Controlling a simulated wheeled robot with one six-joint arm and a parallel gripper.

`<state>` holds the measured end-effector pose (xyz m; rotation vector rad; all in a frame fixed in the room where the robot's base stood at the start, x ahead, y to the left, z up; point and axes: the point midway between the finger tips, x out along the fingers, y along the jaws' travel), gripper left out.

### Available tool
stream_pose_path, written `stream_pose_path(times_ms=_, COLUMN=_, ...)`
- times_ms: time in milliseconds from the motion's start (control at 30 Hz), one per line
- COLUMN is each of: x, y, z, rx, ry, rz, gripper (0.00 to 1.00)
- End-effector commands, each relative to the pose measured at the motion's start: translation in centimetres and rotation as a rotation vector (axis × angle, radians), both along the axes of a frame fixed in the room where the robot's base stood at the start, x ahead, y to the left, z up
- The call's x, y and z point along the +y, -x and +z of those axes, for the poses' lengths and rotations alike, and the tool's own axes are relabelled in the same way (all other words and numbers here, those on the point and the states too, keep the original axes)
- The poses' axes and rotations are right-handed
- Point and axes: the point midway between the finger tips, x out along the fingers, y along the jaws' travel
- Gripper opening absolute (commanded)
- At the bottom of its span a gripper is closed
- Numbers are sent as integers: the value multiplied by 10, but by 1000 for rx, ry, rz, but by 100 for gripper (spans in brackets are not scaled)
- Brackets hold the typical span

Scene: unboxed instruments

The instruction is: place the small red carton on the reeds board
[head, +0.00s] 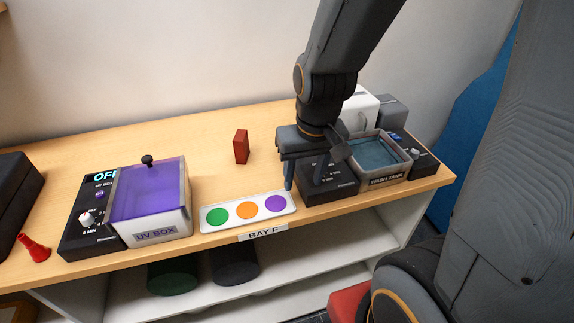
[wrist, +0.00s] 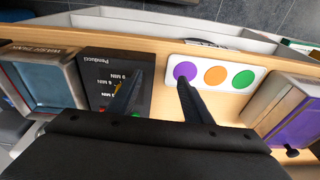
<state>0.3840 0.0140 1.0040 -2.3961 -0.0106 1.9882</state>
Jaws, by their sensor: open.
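The small red carton (head: 241,147) stands upright on the wooden table in the head view, behind the white board and to the left of my gripper. It does not show in the wrist view. My gripper (head: 306,180) is open with nothing between its fingers. It is over the black control box, near the right end of the board; the wrist view shows its two fingers (wrist: 160,80) apart. No board marked reeds can be read. The only board seen is a white one (head: 233,217) with green, orange and purple discs; it also shows in the wrist view (wrist: 213,90).
The UV box (head: 156,236) with a purple lid stands left of the board. The black control box (head: 328,190) and wash tank (head: 386,178) stand to the right. A red cone-shaped item (head: 34,248) is at far left. The table (head: 200,150) is clear around the carton.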

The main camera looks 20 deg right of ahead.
Motion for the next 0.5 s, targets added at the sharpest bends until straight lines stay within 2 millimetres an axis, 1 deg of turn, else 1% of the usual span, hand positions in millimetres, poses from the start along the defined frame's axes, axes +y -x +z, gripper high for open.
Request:
stream_pose_path(times_ms=167, x=57, y=-60, z=-15, rx=-192, ry=-69, rz=-24, gripper=45)
stream_pose_path(times_ms=200, x=71, y=-77, z=-17, rx=-251, ry=-81, rz=-39, gripper=45)
stream_pose_path(times_ms=300, x=100, y=-112, z=-21, rx=-395, ry=-94, rz=-88, gripper=45)
stream_pose_path(times_ms=400, x=120, y=-140, z=-22, rx=-536, ry=-77, rz=-145, gripper=45)
stream_pose_path(times_ms=500, x=131, y=-157, z=-22, rx=-662, ry=-34, rz=-200, gripper=45)
